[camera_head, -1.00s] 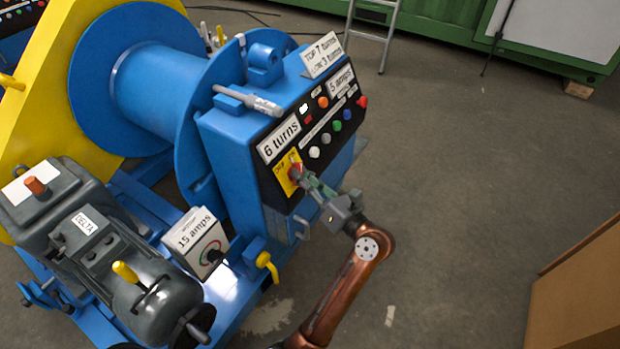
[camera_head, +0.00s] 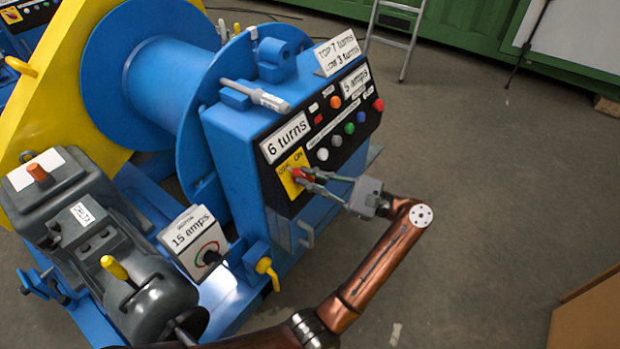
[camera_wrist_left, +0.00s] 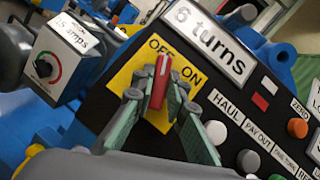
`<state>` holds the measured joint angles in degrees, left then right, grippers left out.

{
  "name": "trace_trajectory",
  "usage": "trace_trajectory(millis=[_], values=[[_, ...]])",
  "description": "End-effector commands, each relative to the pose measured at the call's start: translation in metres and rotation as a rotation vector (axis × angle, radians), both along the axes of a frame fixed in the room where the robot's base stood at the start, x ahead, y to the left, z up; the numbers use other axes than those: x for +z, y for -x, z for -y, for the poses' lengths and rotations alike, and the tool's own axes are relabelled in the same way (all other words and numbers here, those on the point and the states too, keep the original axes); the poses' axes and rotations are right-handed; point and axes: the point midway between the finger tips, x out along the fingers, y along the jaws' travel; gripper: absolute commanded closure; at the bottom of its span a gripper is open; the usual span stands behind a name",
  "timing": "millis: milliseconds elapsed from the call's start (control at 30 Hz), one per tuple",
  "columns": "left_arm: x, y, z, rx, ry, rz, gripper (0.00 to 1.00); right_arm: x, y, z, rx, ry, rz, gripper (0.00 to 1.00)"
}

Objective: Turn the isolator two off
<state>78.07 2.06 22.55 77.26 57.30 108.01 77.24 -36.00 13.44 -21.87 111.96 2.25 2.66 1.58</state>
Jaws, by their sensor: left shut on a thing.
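The isolator's red handle (camera_wrist_left: 160,82) stands on a yellow plate (camera_wrist_left: 122,80) marked OFF and ON. The handle's top end points up in the left wrist view, close to the OFF lettering. In the head view the handle (camera_head: 299,175) and plate (camera_head: 284,180) sit on the left end of the black control panel. My left gripper (camera_head: 306,178) reaches in from the right of the handle. Its fingers (camera_wrist_left: 160,95) are shut on the handle, one on each side. No isolator number is readable. My right gripper is not in view.
Coloured buttons (camera_head: 336,140) sit along the panel right of the plate. A "6 turns" label (camera_head: 286,137) is above it. The grey motor (camera_head: 105,235) and a "15 amps" box (camera_head: 190,232) stand left. A brown box edge (camera_head: 590,315) is lower right; floor between is clear.

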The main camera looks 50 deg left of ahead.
Motion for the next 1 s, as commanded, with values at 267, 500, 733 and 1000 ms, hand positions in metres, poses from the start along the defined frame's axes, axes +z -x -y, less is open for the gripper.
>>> trace_trajectory(millis=[267, 500, 733, 1000], values=[[-0.0002, -0.0019, 0.0004, 0.087, -0.037, 0.171, 1.0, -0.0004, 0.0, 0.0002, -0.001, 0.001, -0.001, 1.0], [-0.0006, -0.0019, 0.0, 0.131, -0.058, 0.255, 1.0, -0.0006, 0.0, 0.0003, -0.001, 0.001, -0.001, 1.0], [-0.0005, -0.002, -0.0002, 0.145, -0.067, 0.287, 1.0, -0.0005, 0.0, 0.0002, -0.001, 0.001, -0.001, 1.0], [-0.0007, -0.0018, -0.0004, 0.147, -0.067, 0.29, 1.0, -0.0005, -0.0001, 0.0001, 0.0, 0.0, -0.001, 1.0]])
